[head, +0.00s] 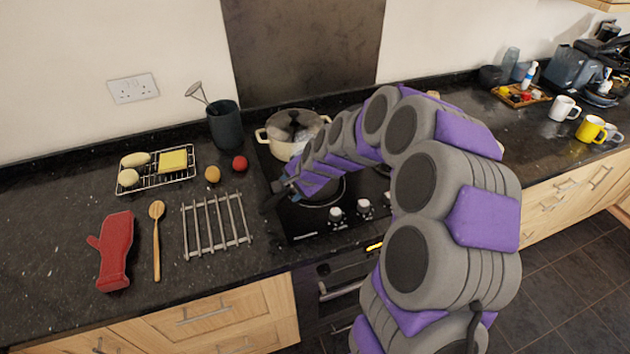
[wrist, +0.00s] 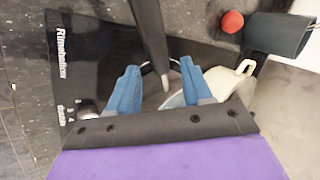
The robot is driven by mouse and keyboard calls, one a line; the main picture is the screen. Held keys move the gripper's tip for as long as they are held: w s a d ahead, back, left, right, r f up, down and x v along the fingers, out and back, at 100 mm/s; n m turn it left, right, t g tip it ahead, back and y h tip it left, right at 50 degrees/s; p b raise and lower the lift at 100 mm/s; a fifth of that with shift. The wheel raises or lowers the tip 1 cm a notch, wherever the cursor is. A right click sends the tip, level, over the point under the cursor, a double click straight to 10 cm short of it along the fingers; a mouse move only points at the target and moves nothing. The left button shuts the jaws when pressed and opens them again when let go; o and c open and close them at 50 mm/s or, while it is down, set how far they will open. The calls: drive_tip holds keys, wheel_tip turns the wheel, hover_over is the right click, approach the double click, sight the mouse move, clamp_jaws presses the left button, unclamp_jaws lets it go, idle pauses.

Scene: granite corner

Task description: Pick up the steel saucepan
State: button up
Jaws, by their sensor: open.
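The steel saucepan (head: 333,195) sits on the black hob in the head view, largely hidden behind my arm. Its dark handle (head: 274,202) points left toward the worktop. In the wrist view the dark handle (wrist: 148,38) comes down from the top edge to between my fingers. Only a little of the pan's metal shows there; its body is mostly hidden. My gripper (head: 284,187) is low at the handle's side of the pan. In the wrist view my gripper (wrist: 160,80) is open, with one blue finger on each side of the handle. I cannot tell whether either finger touches it.
A cream pot (head: 275,141) stands behind on the hob, close to my right finger in the wrist view (wrist: 243,68). Control knobs (head: 336,214) line the hob's front. A metal trivet (head: 217,225), red ball (head: 240,163) and dark utensil pot (head: 224,126) stand left.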

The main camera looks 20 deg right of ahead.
sight(287, 193)
drive_tip(key=shift+f, duration=0.2)
drive_tip(key=a+f, duration=0.1)
drive_tip(key=w+a+f+b, duration=0.1)
drive_tip(key=f, duration=0.1)
drive_tip(key=w+a+f+b, duration=0.1)
drive_tip(key=a, duration=0.1)
drive_tip(key=shift+w+a+f, duration=0.1)
drive_tip(key=shift+w+f, duration=0.05)
drive_tip(key=shift+d, duration=1.2)
drive_tip(key=shift+c, duration=0.7)
drive_tip(key=shift+d, duration=0.25)
drive_tip(key=shift+c, duration=1.4)
drive_tip(key=shift+a, duration=1.15)
clamp_jaws()
drive_tip(key=shift+d, duration=0.8)
drive_tip(key=shift+a, duration=0.1)
